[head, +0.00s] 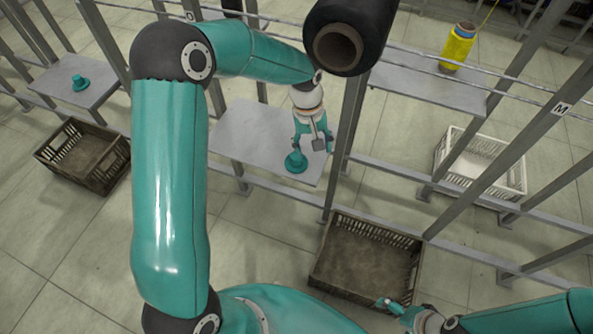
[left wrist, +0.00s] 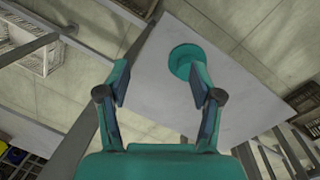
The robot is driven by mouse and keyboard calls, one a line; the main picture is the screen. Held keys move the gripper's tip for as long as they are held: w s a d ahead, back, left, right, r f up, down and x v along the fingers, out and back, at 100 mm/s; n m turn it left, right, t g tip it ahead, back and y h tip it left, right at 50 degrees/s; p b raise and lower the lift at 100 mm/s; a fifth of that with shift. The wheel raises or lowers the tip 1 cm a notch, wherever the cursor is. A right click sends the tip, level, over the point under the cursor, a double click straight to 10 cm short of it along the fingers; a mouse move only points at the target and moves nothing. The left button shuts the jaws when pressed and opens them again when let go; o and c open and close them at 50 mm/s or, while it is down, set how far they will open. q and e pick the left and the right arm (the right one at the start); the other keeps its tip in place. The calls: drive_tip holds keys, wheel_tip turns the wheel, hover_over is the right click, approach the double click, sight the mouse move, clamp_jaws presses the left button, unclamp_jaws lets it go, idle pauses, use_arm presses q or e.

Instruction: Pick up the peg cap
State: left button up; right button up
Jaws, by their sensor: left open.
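A teal peg cap (head: 296,162) with a wide round base and a narrower top stands on a grey shelf plate (head: 240,135), near its front right edge. My left gripper (head: 311,143) is open just above and beside it, pointing down. In the left wrist view the cap (left wrist: 182,55) lies beyond the fingertips, right of the middle between them. The right finger partly covers it, and I cannot tell whether they touch. The space between the fingers (left wrist: 160,85) looks empty. My right gripper (head: 390,303) is at the bottom of the head view, too small to read.
A similar teal cap (head: 80,84) stands on another plate at the far left. Metal posts (head: 347,140) rise close to the left gripper's right. A large black bobbin (head: 345,40) hangs above. Crates (head: 330,285) stand on the floor. A yellow bobbin (head: 457,48) stands at the back right.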

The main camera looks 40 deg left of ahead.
use_arm(q)
drive_tip(key=a+r+n+y+b, duration=0.1)
drive_tip(key=a+r+n+b, duration=0.15)
drive_tip(key=a+r, duration=0.4)
drive_tip(key=b, duration=0.1)
approach(296, 156)
drive_tip(key=shift+n+y, duration=0.3)
drive_tip(key=shift+n, duration=0.05)
drive_tip(key=f, duration=0.5)
drive_tip(key=shift+w+a+f, duration=0.2)
drive_tip(key=shift+w, duration=0.05)
drive_tip(key=f, duration=0.2)
drive_tip(key=d+f, duration=0.1)
drive_tip(key=f, duration=0.1)
drive_tip(key=shift+f+b, duration=0.2)
drive_tip(key=shift+b, duration=0.1)
drive_tip(key=shift+f, duration=0.5)
use_arm(e)
wheel_tip(296, 156, down, 6)
drive_tip(key=shift+r, duration=0.25)
use_arm(q)
drive_tip(key=c, duration=1)
